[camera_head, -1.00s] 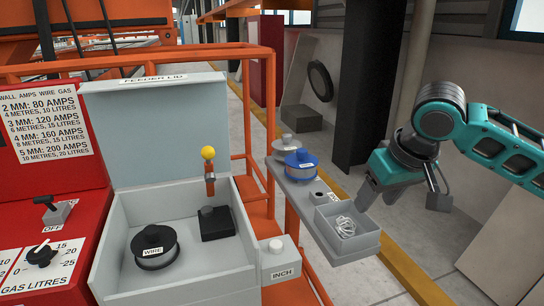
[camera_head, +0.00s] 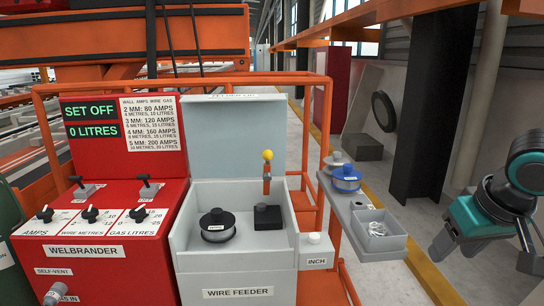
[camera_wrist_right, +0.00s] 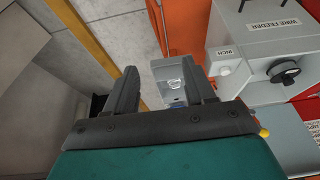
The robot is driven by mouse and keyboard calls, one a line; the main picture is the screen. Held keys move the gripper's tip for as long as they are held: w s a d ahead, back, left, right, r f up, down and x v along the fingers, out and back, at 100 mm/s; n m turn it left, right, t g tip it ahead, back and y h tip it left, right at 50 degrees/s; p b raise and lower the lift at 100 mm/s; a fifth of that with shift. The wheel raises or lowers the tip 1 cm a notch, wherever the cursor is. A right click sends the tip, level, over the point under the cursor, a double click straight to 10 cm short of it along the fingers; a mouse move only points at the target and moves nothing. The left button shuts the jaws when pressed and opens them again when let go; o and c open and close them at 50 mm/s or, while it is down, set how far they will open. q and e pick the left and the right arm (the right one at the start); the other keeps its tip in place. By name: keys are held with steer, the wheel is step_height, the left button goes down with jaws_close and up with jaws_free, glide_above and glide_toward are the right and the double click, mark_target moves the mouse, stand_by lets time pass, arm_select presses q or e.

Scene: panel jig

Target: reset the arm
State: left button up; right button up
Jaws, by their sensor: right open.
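My right gripper (camera_head: 482,250) is at the right edge of the head view, teal with dark fingers. It is to the right of the grey side shelf and apart from it. In the right wrist view its two dark fingers (camera_wrist_right: 163,85) stand wide apart with nothing held between them. The small grey tray (camera_wrist_right: 168,73) shows beyond the fingers there. My left gripper is in neither view.
The grey shelf holds a blue-topped spool (camera_head: 346,180), a grey spool (camera_head: 333,160) and an open tray (camera_head: 384,243) of pale wire-like pieces. The wire feeder (camera_head: 237,279) has its lid up beside the red welder (camera_head: 85,250). Floor lies clear right of the shelf.

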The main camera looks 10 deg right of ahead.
steer(key=w+a+f+n+t+y+p, duration=0.1)
steer(key=w+a+f+t+y, duration=0.1)
steer(key=a+f, duration=0.5)
steer(key=w+a+f+n+t+y, duration=0.1)
steer(key=w+a+f+y, duration=0.2)
steer(key=f, duration=0.9)
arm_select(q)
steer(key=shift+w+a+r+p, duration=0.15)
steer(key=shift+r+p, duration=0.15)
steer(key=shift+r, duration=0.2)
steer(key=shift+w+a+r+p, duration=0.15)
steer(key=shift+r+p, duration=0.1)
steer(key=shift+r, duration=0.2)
arm_select(e)
steer(key=s+a+f+t+h, duration=0.1)
steer(key=s+a+f, duration=0.3)
steer(key=s+f, duration=0.2)
steer(key=s+a+f+n+t+h, duration=0.1)
steer(key=s+a+f+t, duration=0.1)
steer(key=s+a+f, duration=0.2)
steer(key=s+f, duration=0.2)
steer(key=s, duration=0.1)
steer(key=shift+a+n+h, duration=0.3)
steer(key=shift+a, duration=0.05)
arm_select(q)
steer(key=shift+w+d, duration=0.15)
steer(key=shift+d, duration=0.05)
